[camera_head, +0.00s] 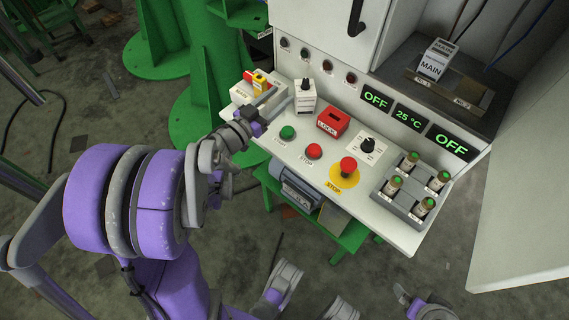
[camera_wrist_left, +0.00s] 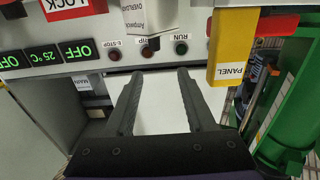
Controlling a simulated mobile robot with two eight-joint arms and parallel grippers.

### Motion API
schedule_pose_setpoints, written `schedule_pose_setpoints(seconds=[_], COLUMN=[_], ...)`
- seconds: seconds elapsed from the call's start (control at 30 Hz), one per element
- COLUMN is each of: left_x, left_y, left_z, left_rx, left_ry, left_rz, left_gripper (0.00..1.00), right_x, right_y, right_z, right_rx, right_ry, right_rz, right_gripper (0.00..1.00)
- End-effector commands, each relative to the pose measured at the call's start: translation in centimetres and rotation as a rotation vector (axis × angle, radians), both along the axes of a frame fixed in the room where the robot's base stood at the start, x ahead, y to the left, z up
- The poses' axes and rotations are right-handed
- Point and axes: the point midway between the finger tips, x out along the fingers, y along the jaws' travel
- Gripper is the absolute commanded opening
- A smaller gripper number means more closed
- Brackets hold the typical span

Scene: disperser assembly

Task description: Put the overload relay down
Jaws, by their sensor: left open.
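The overload relay (camera_head: 304,97) is a pale block with a black knob on top. It stands on the white sloping console next to the red lock box. In the left wrist view its labelled face (camera_wrist_left: 150,16) shows at the top, beyond the fingertips, and its upper part is cut off by the frame. My left gripper (camera_head: 272,97) is just to the left of the relay in the head view.
The red lock box (camera_head: 332,121) is right of the relay. A yellow-handled panel switch (camera_wrist_left: 230,48) stands on the gripper's other side. Push buttons, a red stop button (camera_head: 348,166) and a grey fuse rack (camera_head: 398,201) fill the console's right. A relay-like MAIN block (camera_head: 433,64) sits in the cabinet.

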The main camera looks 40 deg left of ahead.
Motion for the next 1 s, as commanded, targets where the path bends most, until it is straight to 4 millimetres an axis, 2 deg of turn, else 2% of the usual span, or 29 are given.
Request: schedule_pose_setpoints(seconds=[0.1, 0.2, 0.27, 0.37, 0.53, 0.6, 0.7, 0.8, 1.0], left_x=[0.4, -0.2, -1.3, -4.1, -11.5, -14.7, -18.2, -20.1, -20.7], left_y=[-0.2, -0.3, -0.8, -2.9, -9.7, -12.6, -15.6, -17.2, -17.6], left_z=[2.0, 2.5, 1.8, -1.0, -7.0, -8.6, -9.9, -10.4, -10.6], left_rx=[0.010, 0.010, 0.005, -0.003, 0.008, 0.019, 0.034, 0.043, 0.047], left_ry=[-0.008, 0.058, 0.145, 0.362, 0.810, 0.956, 1.102, 1.173, 1.194], left_rz=[0.132, 0.289, 0.368, 0.441, 0.348, 0.261, 0.146, 0.078, 0.058], left_gripper=[0.55, 0.55, 0.55, 0.55, 0.55, 0.55, 0.55, 0.55, 0.55], right_x=[0.0, 0.0, 0.0, 0.0, 0.0, 0.0, 0.0, 0.0, 0.0], right_y=[0.0, 0.0, 0.0, 0.0, 0.0, 0.0, 0.0, 0.0, 0.0], right_z=[0.0, 0.0, 0.0, 0.0, 0.0, 0.0, 0.0, 0.0, 0.0], right_rx=[0.000, 0.000, 0.000, 0.000, 0.000, 0.000, 0.000, 0.000, 0.000], right_ry=[0.000, 0.000, 0.000, 0.000, 0.000, 0.000, 0.000, 0.000, 0.000], right_rz=[0.000, 0.000, 0.000, 0.000, 0.000, 0.000, 0.000, 0.000, 0.000], right_gripper=[1.00, 1.00, 1.00, 1.00, 1.00, 1.00, 1.00, 1.00, 1.00])
